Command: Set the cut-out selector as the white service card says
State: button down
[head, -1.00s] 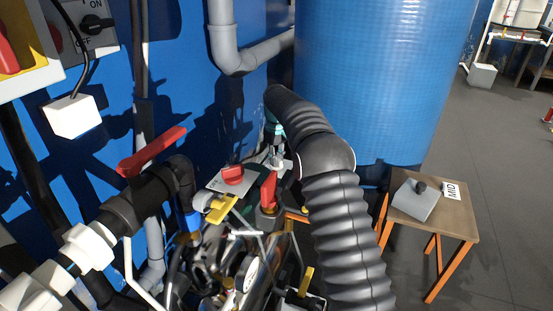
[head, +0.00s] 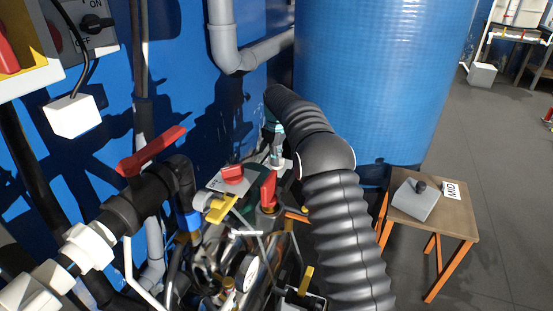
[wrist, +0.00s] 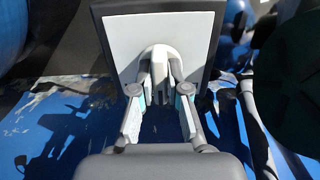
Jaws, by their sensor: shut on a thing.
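In the wrist view my gripper (wrist: 160,100) has its fingers shut on a pale grey handle (wrist: 160,56). The handle stands out from a white plate (wrist: 122,40) with a dark border; this looks like the cut-out selector, but no position marks are readable. The fingers cover parts of the handle. In the head view my gripper (head: 278,160) is by the wall, behind the red levers, and what it holds is largely hidden. The white card (head: 451,190) reads MID and lies on the small wooden stool (head: 455,219) at the right.
Red handles (head: 232,175) (head: 268,190), yellow levers (head: 222,208) and pipes crowd the space below my gripper. A large blue tank (head: 380,80) stands behind my arm. The floor at right is open.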

dwell(0.3)
jog(key=c, duration=1.2)
grip_release()
jog(key=shift+o, duration=0.2)
notch_tip(320, 180, up, 12)
